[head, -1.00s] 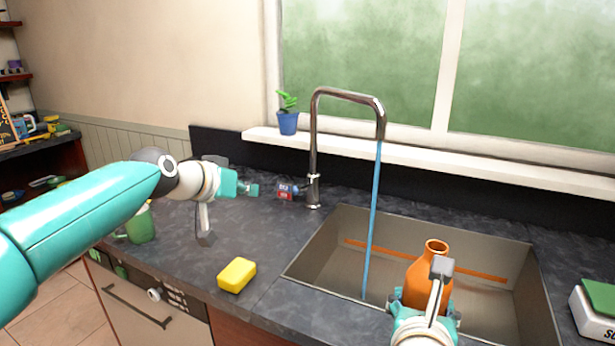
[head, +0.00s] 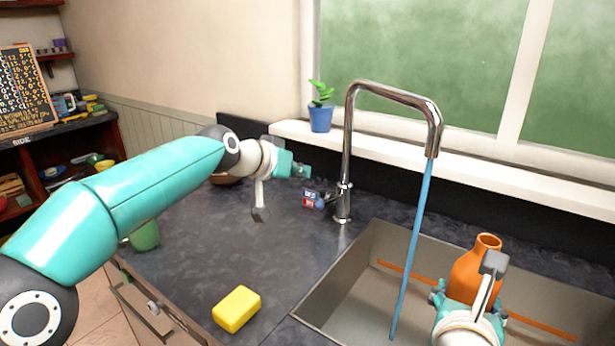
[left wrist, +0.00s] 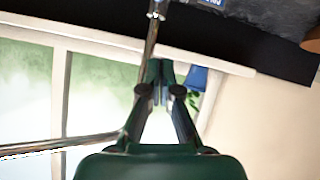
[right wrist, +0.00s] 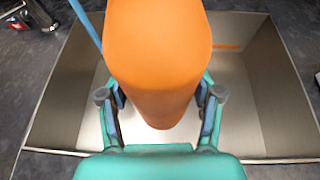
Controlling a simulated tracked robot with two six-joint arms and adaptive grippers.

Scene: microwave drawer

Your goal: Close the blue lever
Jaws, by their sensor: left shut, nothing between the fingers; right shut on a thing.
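The tap (head: 346,150) stands behind the sink, and a blue stream of water (head: 412,250) runs from its spout. At its base is a small blue and red labelled piece (head: 313,199), apparently the lever; its exact position is hard to tell. My left gripper (head: 305,172) is shut and empty, just above and slightly left of that piece in the picture. The left wrist view shows its closed fingers (left wrist: 160,80) in front of the tap's post (left wrist: 151,40). My right gripper (right wrist: 160,108) is shut on an orange bottle (right wrist: 160,50), held upright over the sink (head: 350,305).
A yellow sponge (head: 237,309) lies on the dark counter (head: 200,255) left of the sink. A green mug (head: 145,236) is partly hidden behind my left arm. A blue plant pot (head: 320,118) stands on the window sill. The counter between sponge and tap is clear.

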